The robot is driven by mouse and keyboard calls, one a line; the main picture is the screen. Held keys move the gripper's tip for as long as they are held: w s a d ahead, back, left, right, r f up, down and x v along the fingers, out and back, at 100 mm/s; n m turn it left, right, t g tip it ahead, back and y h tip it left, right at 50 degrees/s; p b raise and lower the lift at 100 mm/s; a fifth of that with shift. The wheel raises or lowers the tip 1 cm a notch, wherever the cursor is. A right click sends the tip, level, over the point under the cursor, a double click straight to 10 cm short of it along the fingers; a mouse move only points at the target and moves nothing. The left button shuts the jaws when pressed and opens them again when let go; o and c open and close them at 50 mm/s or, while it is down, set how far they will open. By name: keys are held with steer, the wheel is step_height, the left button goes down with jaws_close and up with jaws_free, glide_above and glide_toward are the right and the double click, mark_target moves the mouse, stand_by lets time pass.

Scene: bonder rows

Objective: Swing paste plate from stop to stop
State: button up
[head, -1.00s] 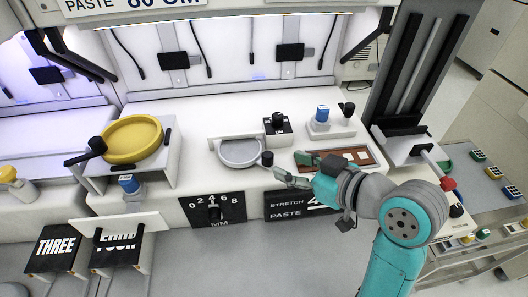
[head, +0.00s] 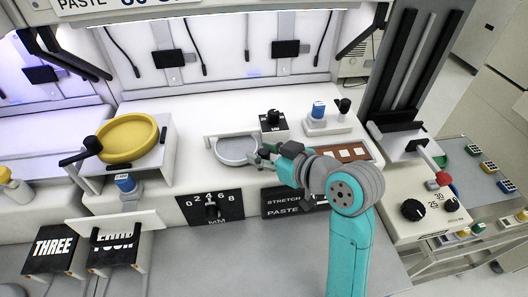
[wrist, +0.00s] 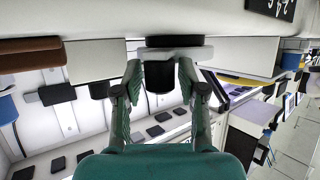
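The paste plate appears to be the round grey plate (head: 238,151) set in the white worktop, in the middle of the head view. Its black knob stands at its right side and is mostly hidden there by my gripper (head: 264,154). In the wrist view the black knob (wrist: 160,78) hangs between the two fingers of my gripper (wrist: 161,75), under the plate's pale edge (wrist: 180,52). The fingers stand apart, one on each side of the knob, with narrow gaps showing. Firm contact is not visible.
A yellow round dish (head: 127,139) with a black-knobbed arm is at the left. A black-knobbed dial block (head: 273,124) stands just behind my gripper. A blue-topped button (head: 319,110) and a brown tray (head: 349,153) lie to the right. A scale panel (head: 211,207) is on the front face.

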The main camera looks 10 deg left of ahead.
jaws_close()
steer(key=shift+s, duration=0.1)
steer(key=shift+s+a+m+t+h, duration=0.1)
steer(key=shift+s+m+t+h, duration=0.05)
steer(key=shift+m+t+h, duration=0.2)
steer(key=shift+o, duration=2.4)
jaws_free()
steer(key=v, duration=0.7)
